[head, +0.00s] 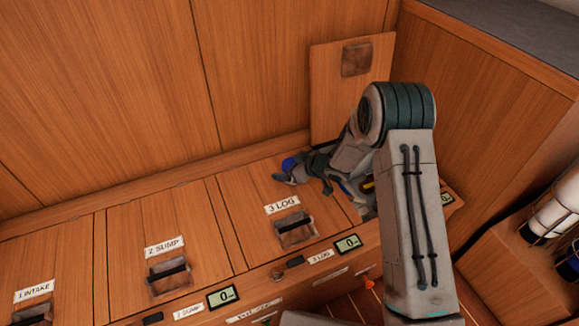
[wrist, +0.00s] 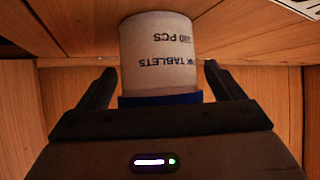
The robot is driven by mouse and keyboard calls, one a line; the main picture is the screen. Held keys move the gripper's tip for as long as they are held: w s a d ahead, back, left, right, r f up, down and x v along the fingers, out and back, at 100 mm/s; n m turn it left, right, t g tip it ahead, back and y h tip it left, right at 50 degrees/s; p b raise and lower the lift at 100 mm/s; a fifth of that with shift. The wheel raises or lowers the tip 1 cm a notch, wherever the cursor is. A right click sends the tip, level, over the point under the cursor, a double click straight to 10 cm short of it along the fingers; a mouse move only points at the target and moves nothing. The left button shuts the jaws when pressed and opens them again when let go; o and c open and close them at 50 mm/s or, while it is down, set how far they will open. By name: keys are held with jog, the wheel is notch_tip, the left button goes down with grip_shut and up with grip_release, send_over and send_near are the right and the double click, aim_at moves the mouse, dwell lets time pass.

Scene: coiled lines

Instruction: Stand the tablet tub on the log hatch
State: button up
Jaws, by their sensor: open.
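The tablet tub (wrist: 160,50) is pale with dark lettering and a blue lid. In the wrist view it is between my two fingers, with narrow gaps beside it. Its lettering is upside down there, and the lid is nearest my palm. In the head view only its blue lid (head: 290,163) shows clearly, over the far part of the log hatch (head: 255,195), labelled 3 LOG. The tub looks upright on the hatch, but its base is hidden in the head view. My gripper (head: 300,180) is open around it, low over the hatch.
Right of the log hatch, a compartment is open, its lid (head: 345,85) raised against the wall; blue and yellow things show inside, partly behind my arm. The sump hatch (head: 165,250) and intake hatch (head: 50,275) are shut and clear. Wooden walls stand close behind and right.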

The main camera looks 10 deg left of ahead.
jog(key=p+v, duration=0.3)
jog(key=v, duration=0.9)
jog(key=shift+r+p, duration=0.2)
jog(key=shift+p, duration=0.2)
jog(key=s+d+r+m+t+h, duration=0.1)
jog(key=d+r+m+h, duration=0.2)
jog(key=d+r+h, duration=0.45)
jog(key=s+d+r+m+t+h, duration=0.15)
jog(key=d+r+m, duration=0.3)
jog(key=d, duration=0.55)
jog(key=s+d+r+m+g, duration=0.2)
jog(key=s+r+g, duration=0.1)
jog(key=s, duration=0.9)
jog(key=s+d+r+m+g+h, duration=0.1)
jog(key=s+d+r+m+g, duration=0.1)
jog(key=s, duration=1)
notch_tip(320, 180, up, 2)
jog(key=shift+s+r+m+g, duration=0.1)
jog(key=shift+s+m+g, duration=0.25)
jog(key=shift+m+g, duration=0.25)
